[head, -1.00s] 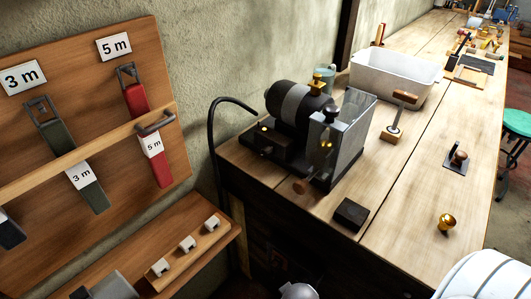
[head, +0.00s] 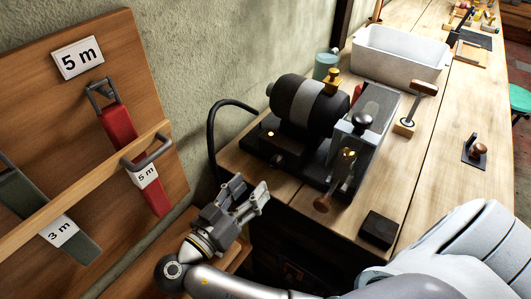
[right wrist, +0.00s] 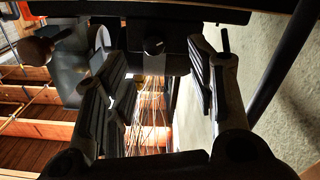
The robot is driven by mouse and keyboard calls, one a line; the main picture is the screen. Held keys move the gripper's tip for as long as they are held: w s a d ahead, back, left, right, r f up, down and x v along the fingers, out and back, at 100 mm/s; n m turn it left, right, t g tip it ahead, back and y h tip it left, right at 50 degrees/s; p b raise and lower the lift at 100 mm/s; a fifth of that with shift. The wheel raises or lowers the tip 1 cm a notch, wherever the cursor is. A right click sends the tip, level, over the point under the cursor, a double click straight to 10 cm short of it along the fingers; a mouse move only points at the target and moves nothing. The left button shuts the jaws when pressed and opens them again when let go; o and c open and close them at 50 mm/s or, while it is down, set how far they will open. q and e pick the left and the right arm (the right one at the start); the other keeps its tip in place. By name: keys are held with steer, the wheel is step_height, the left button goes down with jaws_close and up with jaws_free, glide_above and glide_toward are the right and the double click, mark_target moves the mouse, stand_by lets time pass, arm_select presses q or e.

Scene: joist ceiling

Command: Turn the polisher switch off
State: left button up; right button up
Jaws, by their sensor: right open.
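The polisher (head: 306,103), a dark motor with a grey band, stands on the near left of the workbench. A low dark switch box (head: 286,148) with a small brass-coloured knob (head: 270,134) sits at its front left. My right gripper (head: 249,193) is open and empty, below and left of that box, apart from it in the head view. In the right wrist view a dark box with a round knob (right wrist: 153,45) shows beyond the gap between my open fingers (right wrist: 165,90). The switch position is too small to read. My left gripper is out of view.
A black cable (head: 213,135) loops left of the polisher. A dark block (head: 379,229), a wooden-handled tool (head: 408,115) and a white tub (head: 400,60) stand on the bench (head: 435,150).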

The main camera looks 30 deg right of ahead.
mark_target(274, 167)
steer(key=x, duration=0.2)
steer(key=p+x, duration=0.1)
steer(key=x, duration=0.1)
steer(key=s+p+x, duration=0.1)
steer(key=shift+w+d+r, duration=0.15)
steer(key=shift+d+r, duration=0.2)
steer(key=shift+d, duration=0.25)
steer(key=x, duration=0.2)
steer(key=shift+w+d+f+p, duration=0.1)
steer(key=shift+w+d+p, duration=0.2)
steer(key=shift+p, duration=0.1)
steer(key=shift+w+d+f, duration=0.1)
steer(key=shift+w+d, duration=0.05)
steer(key=shift+d, duration=0.55)
steer(key=shift+c, duration=1.4)
steer(key=c, duration=0.5)
steer(key=shift+c, duration=1.1)
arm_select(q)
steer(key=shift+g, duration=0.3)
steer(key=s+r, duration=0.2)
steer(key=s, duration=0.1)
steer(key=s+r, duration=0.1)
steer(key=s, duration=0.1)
